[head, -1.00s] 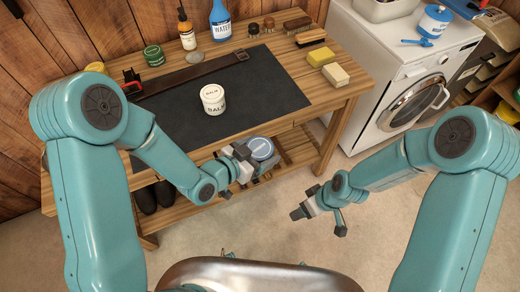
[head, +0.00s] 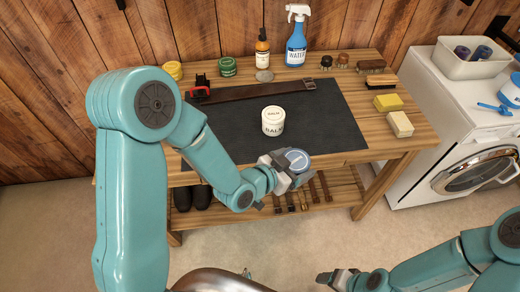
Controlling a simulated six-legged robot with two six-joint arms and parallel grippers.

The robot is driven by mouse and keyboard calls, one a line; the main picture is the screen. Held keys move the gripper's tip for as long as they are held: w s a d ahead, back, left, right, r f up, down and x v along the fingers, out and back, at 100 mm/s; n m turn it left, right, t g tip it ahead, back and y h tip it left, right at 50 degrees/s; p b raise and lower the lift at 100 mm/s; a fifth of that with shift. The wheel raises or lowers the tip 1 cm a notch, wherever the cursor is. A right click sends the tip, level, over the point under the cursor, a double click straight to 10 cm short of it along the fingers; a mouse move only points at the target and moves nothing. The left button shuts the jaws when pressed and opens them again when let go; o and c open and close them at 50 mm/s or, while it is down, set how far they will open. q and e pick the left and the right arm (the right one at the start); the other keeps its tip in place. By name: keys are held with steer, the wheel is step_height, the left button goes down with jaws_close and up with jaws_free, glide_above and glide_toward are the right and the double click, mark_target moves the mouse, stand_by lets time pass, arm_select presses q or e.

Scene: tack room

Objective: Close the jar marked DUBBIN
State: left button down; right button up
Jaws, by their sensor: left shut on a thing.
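My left gripper (head: 289,167) is shut on a round blue-topped thing (head: 297,160) with a pale rim and small white print. It holds it in front of the bench's front edge. The print is too small to read, and I cannot tell whether it is a lid alone or a lidded jar. A white jar marked BALM (head: 273,121) stands upright on the dark mat, behind and left of the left gripper. I see no readable DUBBIN marking. My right gripper (head: 337,278) is low at the bottom edge, away from the bench; its fingers are unclear.
The wooden bench (head: 420,133) carries a dark mat (head: 225,130), a strap (head: 262,92), a green tin (head: 228,67), a spray bottle (head: 297,38), brushes and yellow blocks (head: 388,102). A washing machine (head: 470,165) stands right. The mat's front is mostly clear.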

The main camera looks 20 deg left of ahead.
steer(key=c, duration=0.5)
arm_select(q)
steer(key=a+r+n+t+y, duration=0.1)
steer(key=a+r+n+y, duration=0.4)
steer(key=a, duration=0.6)
step_height(320, 180, up, 2)
steer(key=shift+w+r+n+t+y, duration=0.15)
steer(key=shift+w+n+t+y, duration=0.15)
steer(key=shift+w+n+y, duration=0.15)
